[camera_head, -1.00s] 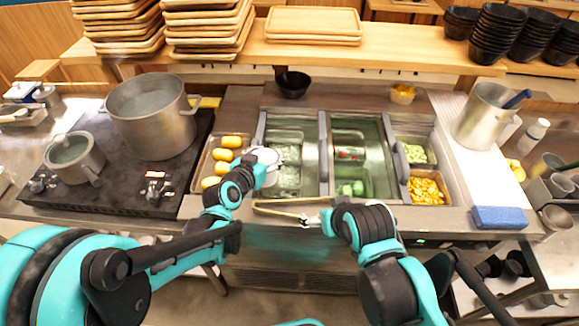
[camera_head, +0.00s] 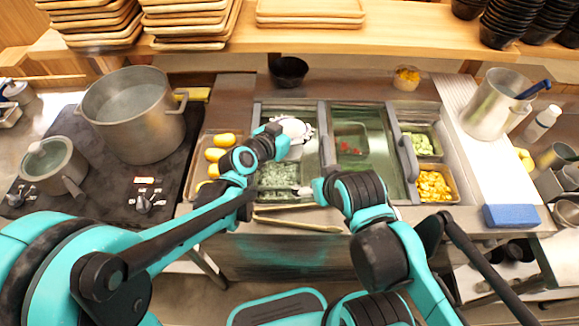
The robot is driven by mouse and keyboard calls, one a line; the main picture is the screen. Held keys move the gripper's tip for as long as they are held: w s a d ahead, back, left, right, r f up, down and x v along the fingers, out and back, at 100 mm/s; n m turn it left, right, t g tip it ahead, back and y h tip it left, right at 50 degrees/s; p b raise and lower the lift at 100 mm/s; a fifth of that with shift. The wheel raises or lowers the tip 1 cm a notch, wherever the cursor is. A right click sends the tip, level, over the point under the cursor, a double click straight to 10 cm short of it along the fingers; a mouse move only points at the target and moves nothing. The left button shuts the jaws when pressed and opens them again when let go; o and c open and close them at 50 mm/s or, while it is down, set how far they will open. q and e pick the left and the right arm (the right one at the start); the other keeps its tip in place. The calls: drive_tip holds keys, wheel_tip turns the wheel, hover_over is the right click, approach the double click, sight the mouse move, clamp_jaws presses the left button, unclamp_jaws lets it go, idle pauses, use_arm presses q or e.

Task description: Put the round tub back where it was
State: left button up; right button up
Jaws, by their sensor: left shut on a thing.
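My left gripper (camera_head: 286,130) is at the back of the left sunken bin. It is shut on a pale round thing (camera_head: 296,127), which looks like the round tub. The wrist hides part of it, and the fingers are hard to make out. My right gripper (camera_head: 304,190) is low over the front of the bins, apart from the tub. It is small and partly hidden by its own arm, so its jaws do not show clearly.
The left bin (camera_head: 278,176) holds pale chopped food. Yellow pieces (camera_head: 434,185) and green pieces (camera_head: 421,144) fill side pans. A black bowl (camera_head: 288,71) and a small cup (camera_head: 406,78) stand behind. A pot (camera_head: 135,115) stands left, a blue sponge (camera_head: 510,215) right.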

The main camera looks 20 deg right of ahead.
use_arm(q)
wheel_tip(320, 180, down, 10)
drive_tip(key=b, duration=0.4)
drive_tip(key=shift+r, duration=0.2)
use_arm(e)
wheel_tip(320, 180, down, 4)
drive_tip(key=shift+f, duration=0.1)
use_arm(q)
drive_tip(key=shift+f, duration=0.15)
use_arm(e)
drive_tip(key=shift+f, duration=0.1)
use_arm(q)
drive_tip(key=o, duration=1.4)
